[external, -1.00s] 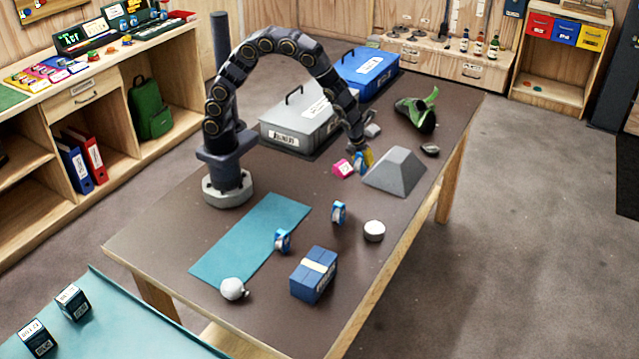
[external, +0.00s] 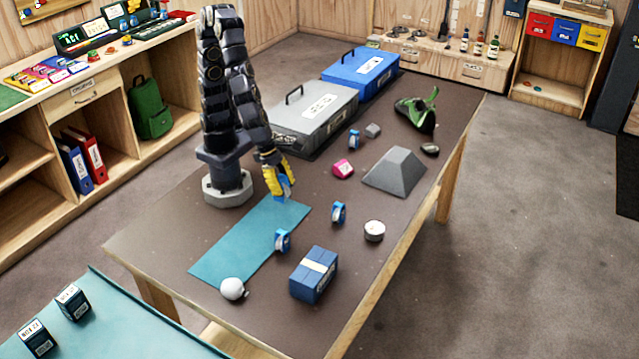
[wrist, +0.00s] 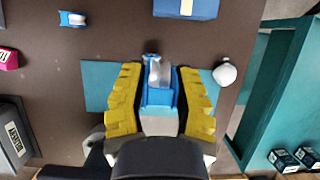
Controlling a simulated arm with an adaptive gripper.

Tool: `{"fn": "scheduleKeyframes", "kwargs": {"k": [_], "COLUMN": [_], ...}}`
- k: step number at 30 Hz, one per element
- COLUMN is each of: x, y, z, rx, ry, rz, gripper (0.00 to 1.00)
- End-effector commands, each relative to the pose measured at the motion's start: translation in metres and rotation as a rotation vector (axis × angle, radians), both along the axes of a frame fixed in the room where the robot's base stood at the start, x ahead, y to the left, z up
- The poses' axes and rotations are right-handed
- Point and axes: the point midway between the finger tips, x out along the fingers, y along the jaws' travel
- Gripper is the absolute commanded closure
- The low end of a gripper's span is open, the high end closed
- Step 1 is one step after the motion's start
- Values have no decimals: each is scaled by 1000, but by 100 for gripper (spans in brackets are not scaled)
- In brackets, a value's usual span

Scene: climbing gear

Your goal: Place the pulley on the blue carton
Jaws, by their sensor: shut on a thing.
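My gripper (external: 279,178) is shut on a blue and silver pulley (external: 285,187). In the wrist view the pulley (wrist: 160,88) sits between the yellow fingers (wrist: 158,100). It is held above the far end of the teal mat (external: 226,256), near my base. The blue carton (external: 313,275) with a cream band stands at the table's near end, apart from the gripper; part of it shows at the top of the wrist view (wrist: 172,8). Its top looks bare.
A white ball (external: 233,289), a round tin (external: 374,231), a grey block (external: 396,172) and a pink item (external: 342,169) are around. A grey toolbox (external: 315,112) stands behind.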

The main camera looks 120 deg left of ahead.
Motion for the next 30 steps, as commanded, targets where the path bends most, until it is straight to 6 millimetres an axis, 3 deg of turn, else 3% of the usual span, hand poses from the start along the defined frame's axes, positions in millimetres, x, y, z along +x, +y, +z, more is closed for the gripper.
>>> {"fn": "scheduleKeyframes", "kwargs": {"k": [15,21,30], "x": [88,110,122], "y": [-35,-44,-49], "z": [-53,-81,-96], "rx": [4,2,1], "ry": [3,2,2], "rz": [2,2,4], "gripper": [100,100,100]}}
